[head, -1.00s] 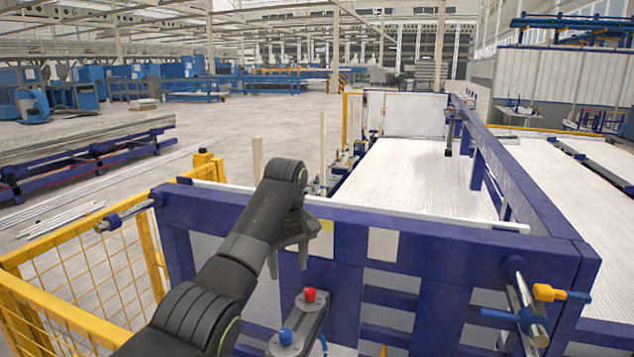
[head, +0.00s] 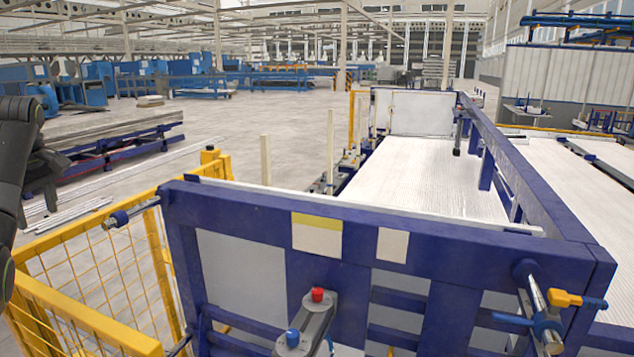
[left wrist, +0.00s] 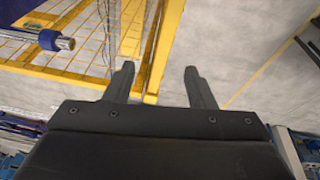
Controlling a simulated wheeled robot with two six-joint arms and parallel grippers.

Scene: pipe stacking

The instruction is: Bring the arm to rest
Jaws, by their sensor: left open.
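My left arm and its black left gripper (head: 42,182) are at the far left edge of the head view, partly cut off by the frame. In the left wrist view the gripper's two fingers (left wrist: 159,72) stand apart with nothing between them. They hang over the grey floor beside the yellow mesh fence (left wrist: 92,62). My right gripper is in neither view.
The blue pipe frame (head: 265,212) fills the front of the head view. A box with red and blue buttons (head: 305,328) stands against it. The yellow fence (head: 95,275) is at left. White pipes (head: 425,175) lie behind. The floor (head: 245,120) further back is open.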

